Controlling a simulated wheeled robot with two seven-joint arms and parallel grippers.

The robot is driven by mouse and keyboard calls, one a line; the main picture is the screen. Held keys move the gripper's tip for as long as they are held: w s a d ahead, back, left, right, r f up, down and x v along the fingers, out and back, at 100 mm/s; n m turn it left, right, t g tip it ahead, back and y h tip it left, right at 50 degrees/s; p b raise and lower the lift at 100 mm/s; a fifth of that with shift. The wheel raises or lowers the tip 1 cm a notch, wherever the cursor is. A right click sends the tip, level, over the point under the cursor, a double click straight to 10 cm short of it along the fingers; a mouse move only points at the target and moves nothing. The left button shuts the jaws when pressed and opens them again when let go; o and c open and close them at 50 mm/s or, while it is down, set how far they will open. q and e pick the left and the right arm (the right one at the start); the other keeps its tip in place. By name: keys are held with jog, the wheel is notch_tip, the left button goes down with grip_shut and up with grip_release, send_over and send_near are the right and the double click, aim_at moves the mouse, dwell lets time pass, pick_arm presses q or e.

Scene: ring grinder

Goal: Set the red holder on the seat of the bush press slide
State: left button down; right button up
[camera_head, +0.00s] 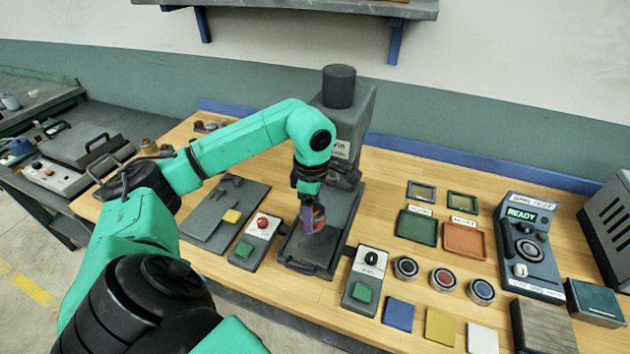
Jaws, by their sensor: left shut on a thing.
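My left gripper (311,190) points down over the dark slide (345,215) at the foot of the grey bush press (352,110). It is shut on a small piece with a reddish side, which looks like the red holder (319,216). The piece is partly hidden by the fingers, and a violet-blue part shows beside it. The holder is low over the front half of the slide; I cannot tell whether it touches it. The seat is hidden behind the gripper and holder. My right gripper is not in view.
Control boxes with a red button (263,223) and a black knob (371,260) flank the slide. Several round dark pots, including a red-topped one (443,279), stand to the right. Green (417,227) and orange (465,240) trays lie behind them. A READY tester (530,240) stands farther right.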

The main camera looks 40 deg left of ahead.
pick_arm(q)
jog(key=f, duration=0.1)
jog(key=f+b, duration=0.2)
jog(key=shift+w+a+f, duration=0.1)
jog(key=shift+w+f, duration=0.2)
jog(key=shift+f, duration=0.1)
jog(key=shift+f+b, duration=0.35)
notch_tip(320, 180, down, 2)
jog(key=shift+s+b, duration=0.15)
jog(key=shift+b, duration=0.75)
jog(key=shift+f, duration=0.25)
grip_release()
notch_tip(320, 180, up, 8)
jog(key=p, duration=0.5)
jog(key=shift+r+p, duration=0.1)
jog(key=shift+p, duration=0.25)
